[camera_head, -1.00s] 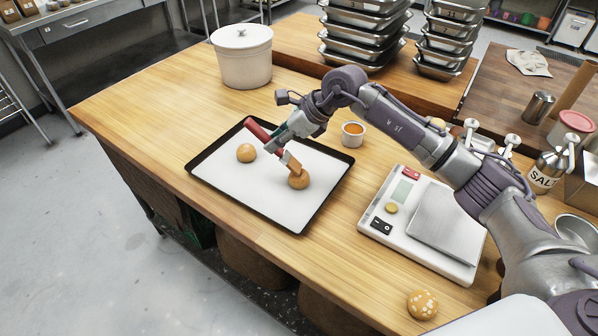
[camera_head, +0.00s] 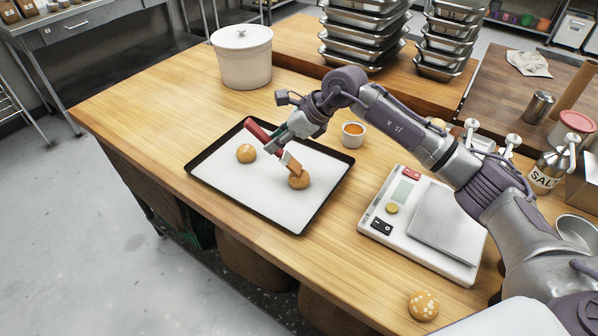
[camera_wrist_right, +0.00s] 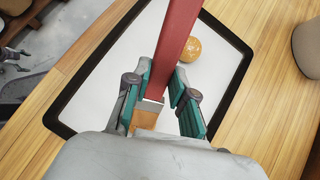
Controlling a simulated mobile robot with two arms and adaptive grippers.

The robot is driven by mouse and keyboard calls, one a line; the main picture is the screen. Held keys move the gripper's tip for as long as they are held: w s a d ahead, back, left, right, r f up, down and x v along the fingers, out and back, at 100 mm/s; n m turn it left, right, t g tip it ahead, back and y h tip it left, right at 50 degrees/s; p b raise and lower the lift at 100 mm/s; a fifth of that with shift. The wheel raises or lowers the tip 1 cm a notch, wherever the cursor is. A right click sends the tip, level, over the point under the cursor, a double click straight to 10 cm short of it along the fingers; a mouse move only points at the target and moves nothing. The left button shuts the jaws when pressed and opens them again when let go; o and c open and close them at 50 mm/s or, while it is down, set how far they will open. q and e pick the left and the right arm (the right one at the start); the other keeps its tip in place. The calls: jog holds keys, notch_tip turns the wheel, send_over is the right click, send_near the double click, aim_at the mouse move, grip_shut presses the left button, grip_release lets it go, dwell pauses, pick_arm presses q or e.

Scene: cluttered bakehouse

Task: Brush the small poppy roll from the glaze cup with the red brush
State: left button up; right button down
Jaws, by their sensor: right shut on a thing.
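My right gripper (camera_head: 279,143) is shut on the red brush (camera_head: 258,132) over the tray. The brush is tilted, its bristles (camera_head: 291,164) down at the top of a brown roll (camera_head: 299,180), seemingly touching it. In the right wrist view the red handle (camera_wrist_right: 178,45) runs between the fingers (camera_wrist_right: 162,92); the roll under the bristles is hidden there. Another roll (camera_head: 246,153) lies to the left on the tray, and shows in the wrist view (camera_wrist_right: 187,50). The glaze cup (camera_head: 353,134), white with orange glaze, stands just beyond the tray. My left gripper is not in view.
The dark-rimmed tray (camera_head: 327,204) has a white lining. A scale (camera_head: 378,241) stands right of it, with a spotted roll (camera_head: 423,305) near the front edge. A white lidded bucket (camera_head: 243,66) and stacked metal pans (camera_head: 360,35) stand behind. The table's left end is clear.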

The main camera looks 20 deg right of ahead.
jog(key=shift+w+d+f, duration=0.1)
jog(key=shift+f, duration=0.05)
dwell(0.5)
jog(key=shift+w+d+b, duration=0.15)
jog(key=shift+w+b, duration=0.15)
jog(key=shift+b, duration=0.05)
jog(key=shift+s+a+r, duration=0.25)
jog(key=shift+s+a, duration=0.2)
jog(key=shift+s, duration=0.35)
jog(key=shift+r+p, duration=1.5)
jog(key=shift+r, duration=1.5)
